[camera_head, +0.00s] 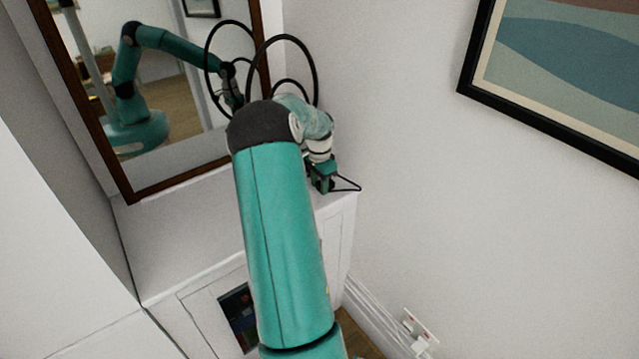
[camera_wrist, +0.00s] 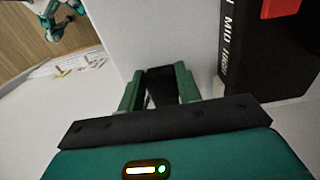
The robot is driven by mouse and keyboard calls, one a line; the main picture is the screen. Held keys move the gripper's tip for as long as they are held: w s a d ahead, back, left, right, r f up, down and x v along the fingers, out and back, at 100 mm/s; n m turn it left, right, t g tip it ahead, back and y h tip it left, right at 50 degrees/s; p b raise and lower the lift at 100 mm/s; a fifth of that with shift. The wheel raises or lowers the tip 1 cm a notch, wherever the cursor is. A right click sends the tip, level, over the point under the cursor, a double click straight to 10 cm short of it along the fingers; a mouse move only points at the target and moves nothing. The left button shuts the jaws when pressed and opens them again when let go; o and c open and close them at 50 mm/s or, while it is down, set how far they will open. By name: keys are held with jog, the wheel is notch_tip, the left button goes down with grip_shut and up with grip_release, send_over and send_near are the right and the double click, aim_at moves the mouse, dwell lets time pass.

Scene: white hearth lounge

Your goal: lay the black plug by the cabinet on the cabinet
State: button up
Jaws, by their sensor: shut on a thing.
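My gripper (camera_head: 322,180) is at the right end of the white cabinet (camera_head: 185,235), close to its top edge, in the head view. In the wrist view my gripper (camera_wrist: 160,82) is shut on a dark thing between its two green fingers, which I take to be the black plug (camera_wrist: 162,88). The fingers hide its sides, and its exact shape is unclear. In the head view a thin black triangular outline (camera_head: 347,188) sticks out to the right of my gripper. I cannot tell whether the plug touches the cabinet.
A framed mirror (camera_head: 170,188) stands at the back of the cabinet, with black rings (camera_head: 315,70) beside it. A framed picture (camera_head: 560,130) hangs at right. A white socket strip (camera_head: 418,325) is low on the right. A black book (camera_wrist: 265,60) is close right of the fingers.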

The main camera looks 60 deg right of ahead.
aim_at(319, 184)
jog(key=o, duration=1)
jog(key=shift+f, duration=0.1)
notch_tip(319, 184, up, 12)
jog(key=w+a+r+n+t, duration=0.1)
jog(key=w+a+r+n, duration=0.3)
jog(key=a, duration=0.5)
jog(key=w+a+r+n+t, duration=0.1)
jog(key=w+a+r+n, duration=0.1)
jog(key=w+a+r, duration=0.5)
jog(key=s+a+r+n+t, duration=0.15)
jog(key=a+n, duration=0.35)
jog(key=a, duration=1)
jog(key=s+a+r+n+t, duration=0.1)
jog(key=s+a+r+n, duration=0.15)
jog(key=a+n, duration=0.75)
jog(key=s+a+f+n, duration=0.1)
jog(key=s+a, duration=0.3)
jog(key=a, duration=0.3)
jog(key=s+a+f+n+t, duration=0.1)
jog(key=s+a, duration=0.3)
jog(key=a, duration=0.4)
jog(key=shift+s+a+f, duration=0.15)
